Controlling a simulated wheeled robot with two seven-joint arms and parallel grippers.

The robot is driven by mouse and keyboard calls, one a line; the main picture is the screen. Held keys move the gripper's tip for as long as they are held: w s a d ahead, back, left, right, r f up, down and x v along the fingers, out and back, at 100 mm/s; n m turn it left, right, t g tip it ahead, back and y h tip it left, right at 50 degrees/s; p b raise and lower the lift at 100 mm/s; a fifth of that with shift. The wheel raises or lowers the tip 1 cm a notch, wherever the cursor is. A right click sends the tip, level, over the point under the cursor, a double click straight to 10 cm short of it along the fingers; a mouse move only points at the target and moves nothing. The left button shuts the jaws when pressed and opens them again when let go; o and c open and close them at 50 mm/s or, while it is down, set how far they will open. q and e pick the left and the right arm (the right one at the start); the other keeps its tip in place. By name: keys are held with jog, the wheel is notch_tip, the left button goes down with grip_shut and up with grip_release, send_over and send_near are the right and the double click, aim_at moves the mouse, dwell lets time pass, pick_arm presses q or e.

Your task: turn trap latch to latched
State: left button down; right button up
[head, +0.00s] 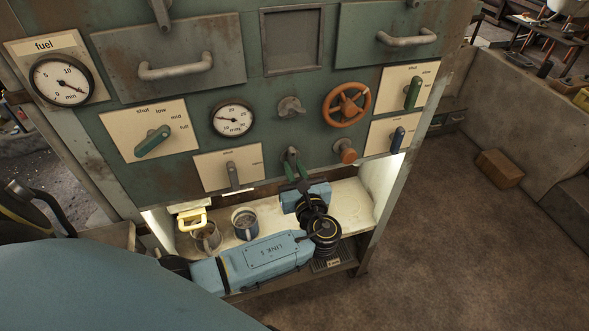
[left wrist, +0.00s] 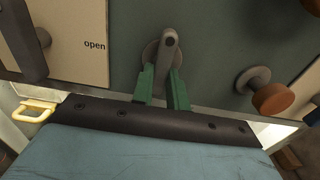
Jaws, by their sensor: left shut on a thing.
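A small grey lever on a round base, which I take to be the trap latch, sits low on the green panel. It shows in the left wrist view (left wrist: 168,50), nearly upright in the picture, its lower end between my green fingertips. My left gripper (head: 292,165) reaches up to it from below in the head view, and the fingers also show in the left wrist view (left wrist: 164,88). The gripper is shut on the lever. The fingers hide part of it, and I see no latched mark beside it. My right gripper is not in view.
An orange knob (head: 345,152) is close to the right of the lever. A plate with another grey lever (head: 233,175) is to its left. An orange handwheel (head: 347,104) is above right. Two mugs (head: 245,222) stand on the shelf below, beside my arm.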

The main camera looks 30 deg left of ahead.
pick_arm(q)
jog(key=shift+n, duration=0.5)
jog(key=n, duration=0.2)
jog(key=n+b, duration=0.1)
jog(key=shift+w+d+n+b, duration=0.15)
jog(key=shift+n+b, duration=0.15)
jog(key=shift+n, duration=0.1)
jog(key=shift+w+d+r+n+b, duration=0.15)
jog(key=shift+n+b, duration=1.35)
jog(key=shift+n, duration=0.75)
jog(key=shift+r+n+b, duration=0.2)
jog(key=shift+n+b, duration=1.25)
jog(key=shift+n, duration=0.75)
jog(key=shift+w+d+r+n+b, duration=0.15)
jog(key=shift+n+b, duration=1.35)
jog(key=shift+n, duration=0.75)
jog(key=shift+a, duration=0.1)
jog(key=c, duration=1.4)
grip_release()
